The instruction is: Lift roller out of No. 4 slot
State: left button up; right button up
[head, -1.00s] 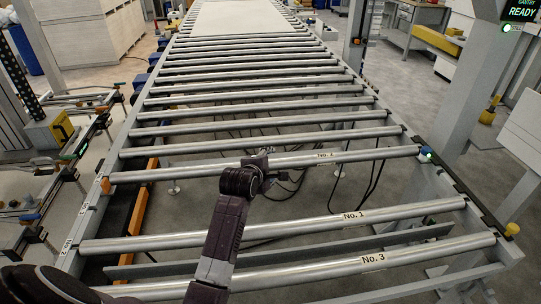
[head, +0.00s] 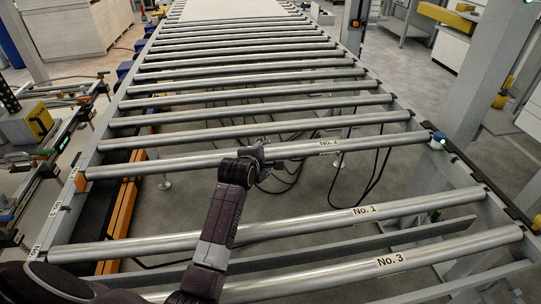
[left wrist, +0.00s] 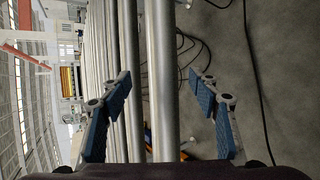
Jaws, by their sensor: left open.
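A steel roller labelled No. 2 (head: 380,142) lies across the frame, its ends at the side rails. Nearer me lie the rollers labelled No. 1 (head: 300,223) and No. 3 (head: 320,275). No roller or slot label that I can read says No. 4. My left gripper (head: 256,153) is at the middle of the No. 2 roller. In the left wrist view its two blue-padded fingers (left wrist: 160,82) stand apart, with a roller (left wrist: 162,40) running between them. I cannot tell whether they touch it. My right gripper is not in view.
More rollers (head: 250,111) run away behind, with a pale board (head: 235,10) on the far ones. A wide gap lies between rollers No. 2 and No. 1, with dark cables below. A grey side rail (head: 475,190) is on the right. A post (head: 490,85) stands beyond it.

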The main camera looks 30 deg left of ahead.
aim_at(269, 154)
pick_arm(q)
jog(key=shift+f+x, duration=0.25)
jog(key=shift+x, duration=2.4)
jog(key=shift+s+a, duration=0.15)
jog(key=shift+s, duration=0.1)
jog(key=shift+c, duration=0.7)
grip_shut()
jog(key=shift+w+r, duration=0.2)
jog(key=shift+r, duration=0.1)
